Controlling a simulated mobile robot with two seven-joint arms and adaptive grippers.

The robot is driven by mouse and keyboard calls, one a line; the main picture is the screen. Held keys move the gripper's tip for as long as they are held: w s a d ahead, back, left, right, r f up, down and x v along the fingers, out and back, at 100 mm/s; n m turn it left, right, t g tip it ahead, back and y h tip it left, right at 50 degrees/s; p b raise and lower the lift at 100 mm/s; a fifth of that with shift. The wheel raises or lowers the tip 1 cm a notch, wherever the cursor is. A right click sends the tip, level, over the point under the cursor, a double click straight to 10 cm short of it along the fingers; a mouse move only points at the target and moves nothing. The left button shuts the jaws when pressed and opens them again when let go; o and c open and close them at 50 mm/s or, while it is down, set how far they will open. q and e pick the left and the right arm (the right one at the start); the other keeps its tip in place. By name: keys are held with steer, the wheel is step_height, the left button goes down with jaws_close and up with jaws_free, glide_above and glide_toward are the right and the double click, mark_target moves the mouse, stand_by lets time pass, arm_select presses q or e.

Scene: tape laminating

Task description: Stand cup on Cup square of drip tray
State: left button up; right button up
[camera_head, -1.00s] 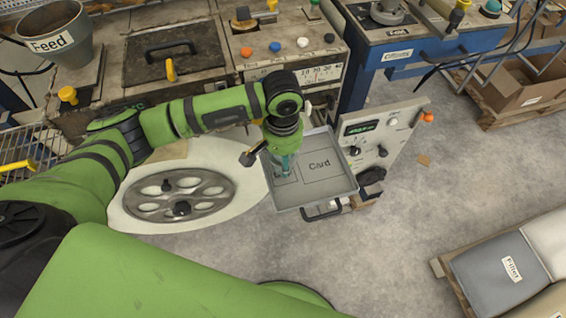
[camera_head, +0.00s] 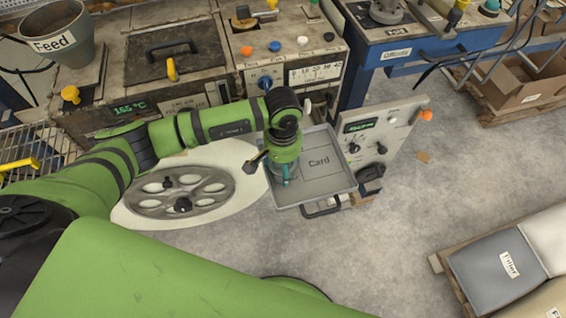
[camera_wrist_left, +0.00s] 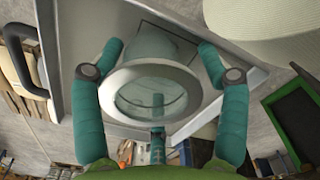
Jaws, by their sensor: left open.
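The drip tray (camera_head: 325,193) is a shallow grey tray with a raised rim and a square marked "Card". My left gripper (camera_head: 284,175) points down over the left part of the tray and covers the area beside the Card square, so no Cup label shows. In the left wrist view, the clear cup (camera_wrist_left: 150,97) with a pale round rim lies between the spread teal fingers of my left gripper (camera_wrist_left: 160,52). The cup appears upright over the tray floor (camera_wrist_left: 105,50); its base contact is hard to judge. The fingers are open around it. My right gripper is not in view.
A round plate with holes (camera_head: 180,192) lies on a pale disc left of the tray. A control panel (camera_head: 380,135) stands close on the tray's right. The tray handle (camera_head: 322,210) sticks out in front.

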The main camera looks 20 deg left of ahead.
arm_select(q)
steer(key=shift+r, duration=0.55)
step_height(320, 180, up, 11)
steer(key=b, duration=0.3)
steer(key=shift+r, duration=0.15)
